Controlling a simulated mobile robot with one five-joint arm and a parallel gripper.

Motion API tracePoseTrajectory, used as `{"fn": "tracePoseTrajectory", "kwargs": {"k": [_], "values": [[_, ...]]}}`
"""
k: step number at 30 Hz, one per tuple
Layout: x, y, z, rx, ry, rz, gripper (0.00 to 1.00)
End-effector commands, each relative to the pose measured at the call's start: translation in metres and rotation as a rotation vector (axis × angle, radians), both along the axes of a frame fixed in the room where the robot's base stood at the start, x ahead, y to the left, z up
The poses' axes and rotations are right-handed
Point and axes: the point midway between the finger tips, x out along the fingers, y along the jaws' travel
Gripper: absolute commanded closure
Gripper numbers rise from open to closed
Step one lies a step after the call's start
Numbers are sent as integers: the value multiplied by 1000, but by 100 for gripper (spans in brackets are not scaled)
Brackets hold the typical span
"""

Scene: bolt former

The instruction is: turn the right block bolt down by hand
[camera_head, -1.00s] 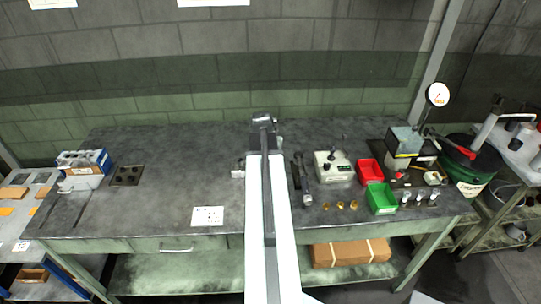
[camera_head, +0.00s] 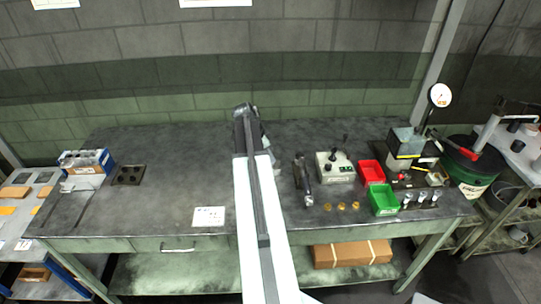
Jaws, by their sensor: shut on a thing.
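My arm (camera_head: 258,215) reaches up the middle of the picture over the workbench (camera_head: 190,160). Its far end (camera_head: 244,112) is near the back edge of the bench. The jaws of my gripper are hidden behind the arm, so what they hold does not show. The right block bolt and its block cannot be made out; my arm covers that part of the bench.
A dark plate with holes (camera_head: 128,175) and a blue-white box (camera_head: 85,160) are at the left. A white card (camera_head: 208,217) lies left of my arm. A grey control box (camera_head: 335,167), red bin (camera_head: 371,172), green bin (camera_head: 382,198) and gauge stand (camera_head: 439,97) are at the right.

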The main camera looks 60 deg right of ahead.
Motion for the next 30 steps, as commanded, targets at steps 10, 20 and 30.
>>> {"fn": "tracePoseTrajectory", "kwargs": {"k": [10, 20, 30], "values": [[6, 0, 0, 4, -8, -149, 100], [6, 0, 0, 3, -9, -183, 100], [6, 0, 0, 1, -8, -182, 59]]}}
